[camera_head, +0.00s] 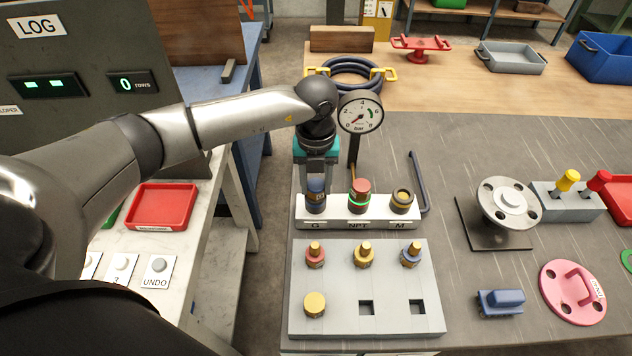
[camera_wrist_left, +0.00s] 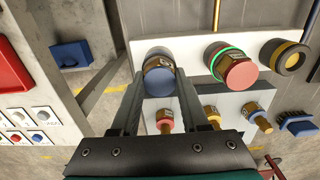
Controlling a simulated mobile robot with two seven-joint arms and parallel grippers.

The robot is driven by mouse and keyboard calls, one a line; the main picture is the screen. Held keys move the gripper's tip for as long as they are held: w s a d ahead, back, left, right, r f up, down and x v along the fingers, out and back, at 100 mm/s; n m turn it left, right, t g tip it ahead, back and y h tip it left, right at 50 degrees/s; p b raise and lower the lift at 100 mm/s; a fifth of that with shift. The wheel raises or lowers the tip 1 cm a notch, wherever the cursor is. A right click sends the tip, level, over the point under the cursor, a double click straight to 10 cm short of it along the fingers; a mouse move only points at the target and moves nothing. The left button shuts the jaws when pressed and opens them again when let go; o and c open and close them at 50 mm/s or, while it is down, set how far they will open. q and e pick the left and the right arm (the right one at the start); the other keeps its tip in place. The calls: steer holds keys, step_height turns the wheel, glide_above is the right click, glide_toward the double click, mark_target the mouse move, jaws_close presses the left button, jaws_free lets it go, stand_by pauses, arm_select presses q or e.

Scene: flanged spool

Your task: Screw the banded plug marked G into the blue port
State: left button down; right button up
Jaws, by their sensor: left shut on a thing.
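My left gripper (camera_head: 316,176) points down and is shut on a brass hex plug with a blue top (camera_head: 316,188). In the left wrist view this plug (camera_wrist_left: 160,78) sits between the two fingers, with small lettering on its side that I cannot read. It is at the place marked G on the white block (camera_head: 333,225). The port beneath is hidden, and I cannot tell how deep the plug sits. A red-topped plug with a green ring (camera_head: 360,193) stands at NPT. A dark part with a yellow ring (camera_head: 402,200) is at M. My right gripper is not in view.
A grey tray (camera_head: 340,330) in front holds brass parts with red, yellow and blue bands, a plain brass cap (camera_head: 315,304) and two empty square holes. A pressure gauge (camera_head: 361,113) stands behind the block. A bent dark rod (camera_head: 419,180) is at its right.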

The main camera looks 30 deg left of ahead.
mark_target(316, 184)
arm_select(q)
steer(key=m+b, duration=0.1)
steer(key=m, duration=0.1)
steer(key=shift+f+m, duration=0.1)
steer(key=shift+m, duration=0.3)
steer(key=shift+c, duration=1.7)
jaws_free()
step_height(316, 184, up, 16)
steer(key=shift+f, duration=0.25)
